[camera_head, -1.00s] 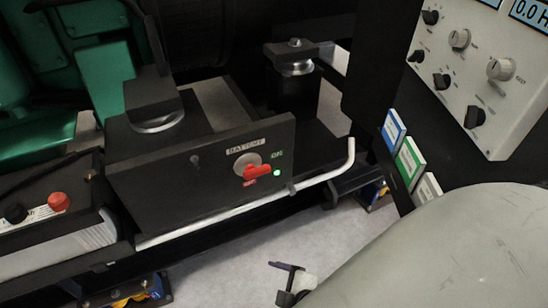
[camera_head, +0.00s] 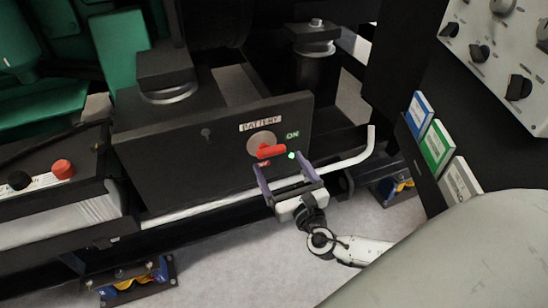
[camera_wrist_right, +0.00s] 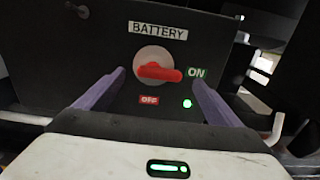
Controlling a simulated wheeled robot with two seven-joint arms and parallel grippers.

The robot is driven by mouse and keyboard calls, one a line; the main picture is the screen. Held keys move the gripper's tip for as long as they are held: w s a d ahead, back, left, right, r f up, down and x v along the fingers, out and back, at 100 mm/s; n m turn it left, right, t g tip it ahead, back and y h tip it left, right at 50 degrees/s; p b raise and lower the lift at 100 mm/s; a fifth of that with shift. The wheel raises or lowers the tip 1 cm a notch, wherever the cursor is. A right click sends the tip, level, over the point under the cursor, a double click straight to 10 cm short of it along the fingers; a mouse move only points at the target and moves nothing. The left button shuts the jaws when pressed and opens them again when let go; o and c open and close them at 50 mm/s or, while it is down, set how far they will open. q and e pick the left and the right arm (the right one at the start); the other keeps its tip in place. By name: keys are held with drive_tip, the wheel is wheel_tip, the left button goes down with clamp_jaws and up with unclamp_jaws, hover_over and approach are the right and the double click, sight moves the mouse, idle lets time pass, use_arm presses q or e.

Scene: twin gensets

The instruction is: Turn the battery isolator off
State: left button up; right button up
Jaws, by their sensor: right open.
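The battery isolator is a red handle (camera_head: 270,152) on a round grey disc, on a black panel (camera_head: 160,165) under a "BATTERY" label (camera_head: 260,126). In the right wrist view the red handle (camera_wrist_right: 158,72) points right, toward the green "ON" label (camera_wrist_right: 197,73). The red "OFF" label (camera_wrist_right: 149,100) is below it, and a green lamp (camera_wrist_right: 187,104) is lit. My right gripper (camera_head: 287,174) is open just below and in front of the handle, its purple fingers apart on either side. It does not appear to touch the handle. My left gripper is not in view.
A white pipe (camera_head: 345,160) runs along the panel's bottom edge and bends up at right. A battery (camera_head: 60,200) with a red terminal cap stands at left. Coloured cards (camera_head: 437,146) and a grey control panel (camera_head: 500,65) are at right.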

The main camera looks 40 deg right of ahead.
sight(273, 153)
drive_tip(key=b+x, duration=0.1)
drive_tip(key=x, duration=0.4)
drive_tip(key=c, duration=1)
